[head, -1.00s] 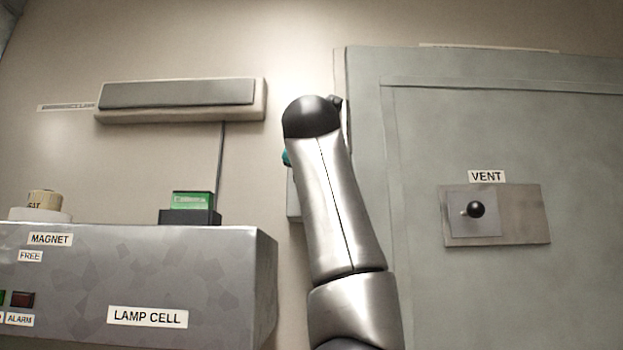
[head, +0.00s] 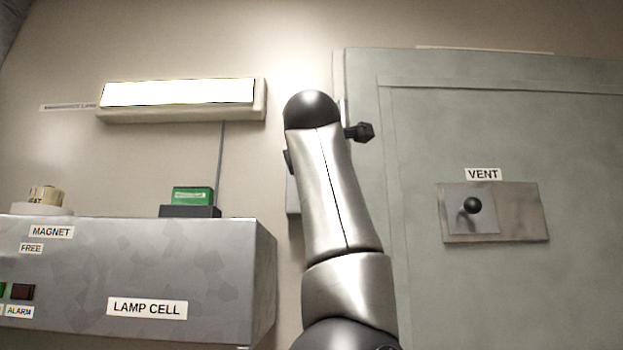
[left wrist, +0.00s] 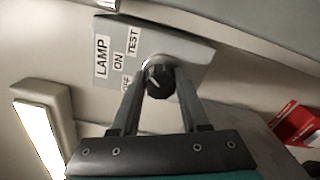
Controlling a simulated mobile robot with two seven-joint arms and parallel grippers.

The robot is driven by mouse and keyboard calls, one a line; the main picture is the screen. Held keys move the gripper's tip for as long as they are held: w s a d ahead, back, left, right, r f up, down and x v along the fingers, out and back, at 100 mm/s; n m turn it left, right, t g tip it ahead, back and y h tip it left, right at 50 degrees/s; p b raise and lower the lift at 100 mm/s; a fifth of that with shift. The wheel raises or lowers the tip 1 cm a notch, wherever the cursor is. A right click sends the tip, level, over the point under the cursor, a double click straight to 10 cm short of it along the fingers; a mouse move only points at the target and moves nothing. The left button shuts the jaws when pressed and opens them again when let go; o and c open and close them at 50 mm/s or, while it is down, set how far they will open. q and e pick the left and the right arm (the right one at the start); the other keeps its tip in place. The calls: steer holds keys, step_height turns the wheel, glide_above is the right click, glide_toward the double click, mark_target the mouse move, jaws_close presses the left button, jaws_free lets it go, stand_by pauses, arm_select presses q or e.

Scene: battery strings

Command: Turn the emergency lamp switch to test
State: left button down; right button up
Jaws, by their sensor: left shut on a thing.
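The lamp switch is a black round knob (left wrist: 158,80) on a grey plate (left wrist: 190,52) marked LAMP, ON, TEST and partly hidden OFF. A short white mark shows on the knob; I cannot tell for sure which label it points to. My left gripper (left wrist: 158,92) is shut on the knob, one finger on each side. In the head view my arm hides the knob and gripper; only a sliver of the plate (head: 293,195) shows beside it. The emergency lamp (head: 178,93) on the wall is lit bright white; it also shows in the left wrist view (left wrist: 40,140). My right gripper is out of view.
The LAMP CELL box (head: 200,265) stands at lower left, with a green block (head: 192,196) and a beige knob (head: 46,196) on top. A grey door (head: 420,280) with a VENT plate (head: 525,212) is at right. A red object (left wrist: 297,122) shows in the left wrist view.

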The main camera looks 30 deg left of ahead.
arm_select(q)
steer(key=shift+m, duration=0.9)
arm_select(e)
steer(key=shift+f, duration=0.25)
arm_select(q)
steer(key=shift+c, duration=2.1)
jaws_free()
steer(key=b+v, duration=0.3)
steer(key=v, duration=1.2)
steer(key=shift+s, duration=0.15)
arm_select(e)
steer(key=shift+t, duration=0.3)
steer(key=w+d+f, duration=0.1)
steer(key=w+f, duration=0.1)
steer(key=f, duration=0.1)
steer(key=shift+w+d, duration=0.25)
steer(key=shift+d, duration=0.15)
